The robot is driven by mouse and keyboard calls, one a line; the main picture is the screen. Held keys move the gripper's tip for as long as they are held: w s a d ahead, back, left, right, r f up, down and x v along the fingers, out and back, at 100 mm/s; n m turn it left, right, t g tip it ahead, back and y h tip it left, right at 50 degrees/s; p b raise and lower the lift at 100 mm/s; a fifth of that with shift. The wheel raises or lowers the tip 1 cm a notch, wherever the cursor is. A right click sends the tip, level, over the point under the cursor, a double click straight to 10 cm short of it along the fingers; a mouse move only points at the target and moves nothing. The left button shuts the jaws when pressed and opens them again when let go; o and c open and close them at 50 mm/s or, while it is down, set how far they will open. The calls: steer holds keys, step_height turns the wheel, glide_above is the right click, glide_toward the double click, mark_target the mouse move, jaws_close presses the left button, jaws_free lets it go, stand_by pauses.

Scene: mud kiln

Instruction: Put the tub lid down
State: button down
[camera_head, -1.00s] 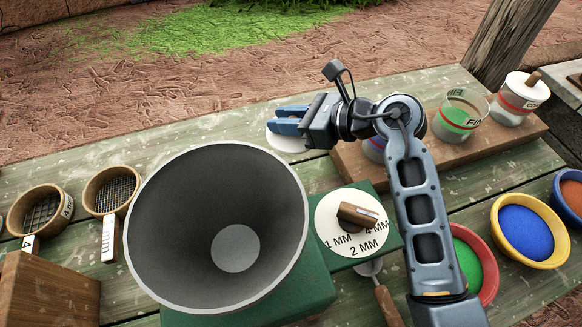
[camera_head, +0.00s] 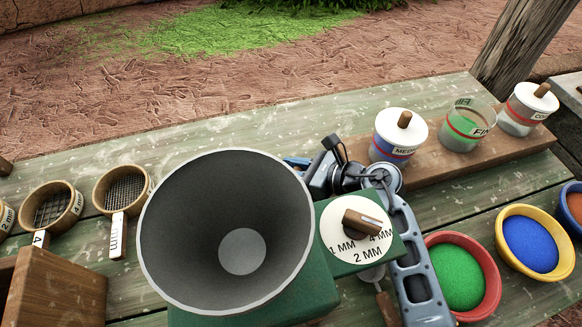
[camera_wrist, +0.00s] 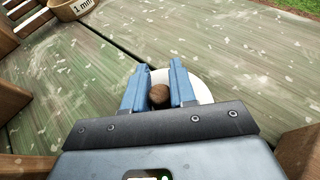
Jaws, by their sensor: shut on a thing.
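The tub lid (camera_wrist: 203,90) is a white disc with a brown wooden knob (camera_wrist: 159,95), seen in the wrist view. My gripper (camera_wrist: 158,72) is shut on the knob, its blue fingers on either side. The lid is low over the green table planks; I cannot tell if it touches them. In the head view my gripper (camera_head: 297,163) is partly behind the funnel, and the lid is hidden. An open tub (camera_head: 466,125) labelled FINE, holding green material, stands on the wooden board at the right.
A big grey funnel (camera_head: 165,235) and a dial (camera_head: 350,250) stand close in front of my gripper. Lidded tubs (camera_head: 400,145) (camera_head: 527,110) flank the open one. Sieves (camera_head: 52,208) lie left; coloured bowls (camera_head: 463,272) stand right. The table (camera_head: 250,135) behind the funnel is clear.

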steer(key=shift+f, duration=0.15)
steer(key=c, duration=0.9)
jaws_free()
steer(key=b+v, duration=0.1)
steer(key=v, duration=1.1)
